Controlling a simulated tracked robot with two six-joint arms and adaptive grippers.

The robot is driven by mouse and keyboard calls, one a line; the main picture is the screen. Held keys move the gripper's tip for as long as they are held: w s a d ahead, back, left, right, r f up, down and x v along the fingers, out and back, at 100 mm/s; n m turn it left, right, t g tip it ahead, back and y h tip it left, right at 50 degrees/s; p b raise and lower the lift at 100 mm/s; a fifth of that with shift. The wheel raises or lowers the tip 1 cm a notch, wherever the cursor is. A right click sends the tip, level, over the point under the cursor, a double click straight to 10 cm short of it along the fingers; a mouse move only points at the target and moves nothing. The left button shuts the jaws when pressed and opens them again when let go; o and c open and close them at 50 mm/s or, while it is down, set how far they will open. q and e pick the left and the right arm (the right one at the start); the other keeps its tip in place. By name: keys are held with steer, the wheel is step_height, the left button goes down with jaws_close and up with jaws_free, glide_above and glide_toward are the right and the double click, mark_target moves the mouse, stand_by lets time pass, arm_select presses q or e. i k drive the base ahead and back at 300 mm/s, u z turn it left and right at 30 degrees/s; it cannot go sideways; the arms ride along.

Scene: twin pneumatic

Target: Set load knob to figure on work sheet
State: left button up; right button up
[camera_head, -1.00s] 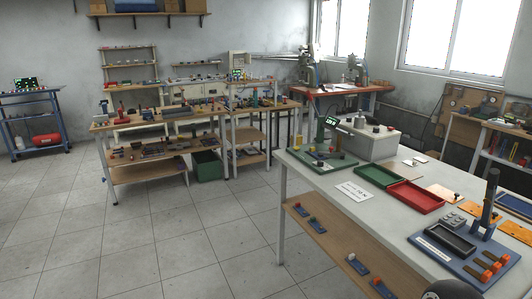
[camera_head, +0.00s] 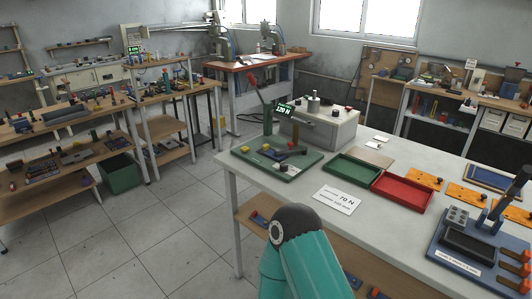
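The work sheet (camera_head: 337,199), a white card, lies at the table's near left edge; its large print looks like "70 N", with smaller lines too small to read. A grey box (camera_head: 321,129) at the back of the table carries several small dark and red knobs on top; I cannot tell which is the load knob. A small dark display (camera_head: 285,110) beside the box shows green figures that look like "120 N". A teal link of my arm rises at the bottom centre. Neither of my grippers is in view.
A green board (camera_head: 277,164) with a lever fixture stands left of the box. A green tray (camera_head: 353,169) and a red tray (camera_head: 402,190) lie in front of it. Orange plates (camera_head: 424,179) and a blue fixture board (camera_head: 475,262) are at the right. Bare tabletop lies around the sheet.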

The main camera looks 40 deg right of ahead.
mark_target(284, 166)
steer(key=z, duration=0.35)
steer(key=i, duration=1.1)
steer(key=z, duration=0.6)
steer(key=k, duration=0.9)
steer(key=z, duration=0.25)
steer(key=i, duration=0.9)
steer(key=u, duration=0.1)
